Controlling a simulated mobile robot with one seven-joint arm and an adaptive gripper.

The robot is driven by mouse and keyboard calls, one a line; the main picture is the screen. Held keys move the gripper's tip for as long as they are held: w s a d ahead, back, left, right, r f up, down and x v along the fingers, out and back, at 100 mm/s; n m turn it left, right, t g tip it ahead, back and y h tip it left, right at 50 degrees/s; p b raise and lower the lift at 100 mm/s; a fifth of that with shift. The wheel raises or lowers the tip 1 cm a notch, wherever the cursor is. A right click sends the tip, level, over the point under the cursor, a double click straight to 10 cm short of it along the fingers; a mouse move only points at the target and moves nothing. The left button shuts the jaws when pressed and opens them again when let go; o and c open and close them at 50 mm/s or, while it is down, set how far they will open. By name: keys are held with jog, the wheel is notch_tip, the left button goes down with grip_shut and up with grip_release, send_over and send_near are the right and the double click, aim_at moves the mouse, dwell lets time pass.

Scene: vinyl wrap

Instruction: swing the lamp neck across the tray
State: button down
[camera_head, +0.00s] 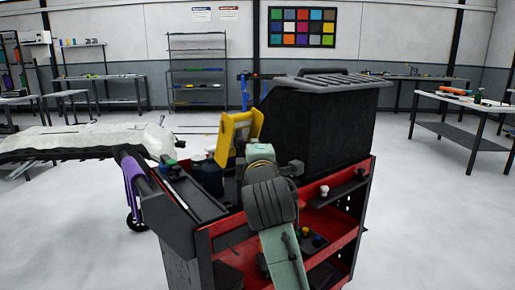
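A red and black cart (340,215) stands in the middle. A narrow dark tray (198,200) forms its left top. A yellow angular frame (234,134) stands upright behind my arm; I cannot tell if it belongs to the lamp. No lamp neck can be made out with certainty. My pale green and dark grey arm rises from the bottom edge over the front of the cart. My gripper's fingers cannot be made out, and my arm covers part of the cart top.
A large black bin (318,125) with a ribbed lid fills the cart's right rear. A pale, dark-edged panel (85,138) extends left near the tray. Dark bottles (208,176) stand beside the yellow frame. Workbenches (465,105) and shelves line the room; the floor around is clear.

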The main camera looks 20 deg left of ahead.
jog(key=shift+s+a+m+t+h, duration=0.15)
jog(key=shift+m+h, duration=0.15)
jog(key=shift+h, duration=0.15)
jog(key=shift+s+m+t+h, duration=0.15)
jog(key=shift+m+h, duration=0.15)
jog(key=shift+h, duration=0.15)
jog(key=c, duration=1.7)
grip_release()
jog(key=v, duration=1.1)
jog(key=shift+s, duration=0.45)
